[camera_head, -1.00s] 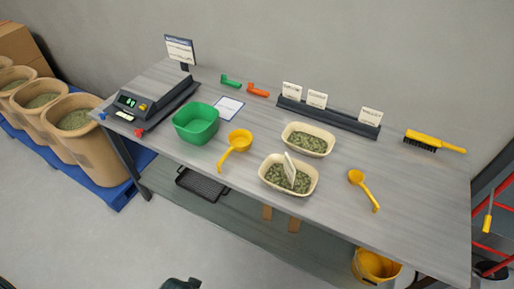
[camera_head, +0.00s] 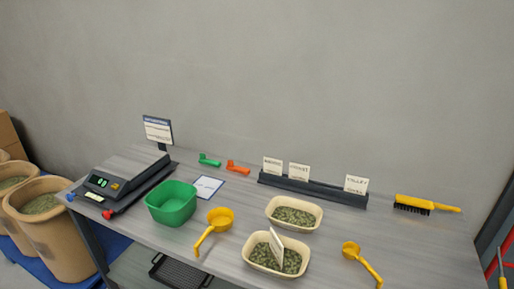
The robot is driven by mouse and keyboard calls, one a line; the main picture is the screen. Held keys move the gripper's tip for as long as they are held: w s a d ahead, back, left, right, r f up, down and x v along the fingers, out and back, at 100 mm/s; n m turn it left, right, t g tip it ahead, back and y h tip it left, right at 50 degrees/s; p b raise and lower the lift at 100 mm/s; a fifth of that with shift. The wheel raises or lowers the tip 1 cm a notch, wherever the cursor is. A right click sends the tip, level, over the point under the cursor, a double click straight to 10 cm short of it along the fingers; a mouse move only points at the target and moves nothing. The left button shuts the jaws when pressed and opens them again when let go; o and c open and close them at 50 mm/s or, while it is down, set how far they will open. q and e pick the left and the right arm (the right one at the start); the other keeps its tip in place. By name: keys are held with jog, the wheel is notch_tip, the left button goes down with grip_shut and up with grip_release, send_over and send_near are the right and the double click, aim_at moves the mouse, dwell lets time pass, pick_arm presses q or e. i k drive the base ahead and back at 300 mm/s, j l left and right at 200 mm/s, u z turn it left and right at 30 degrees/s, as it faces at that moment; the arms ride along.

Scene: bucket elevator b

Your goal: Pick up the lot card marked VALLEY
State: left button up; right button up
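Three white lot cards stand in a dark rack (camera_head: 318,191) at the back of the table. The rightmost card (camera_head: 356,185) appears to read VALLEY; its print is small. The left card (camera_head: 272,166) and the middle card (camera_head: 299,171) have print too small to read surely. Another white card (camera_head: 276,246) stands tilted in the front cream tray (camera_head: 249,259) of green pellets. Neither of my grippers is in view.
A second cream tray (camera_head: 271,214) of pellets sits in front of the rack. Yellow scoops (camera_head: 220,218) (camera_head: 351,248), a green tub (camera_head: 171,206), a scale (camera_head: 105,184) and a yellow brush (camera_head: 413,203) are on the table.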

aim_at(356, 185)
jog(key=z, duration=1.55)
jog(key=i+l, duration=0.5)
jog(key=i, duration=0.15)
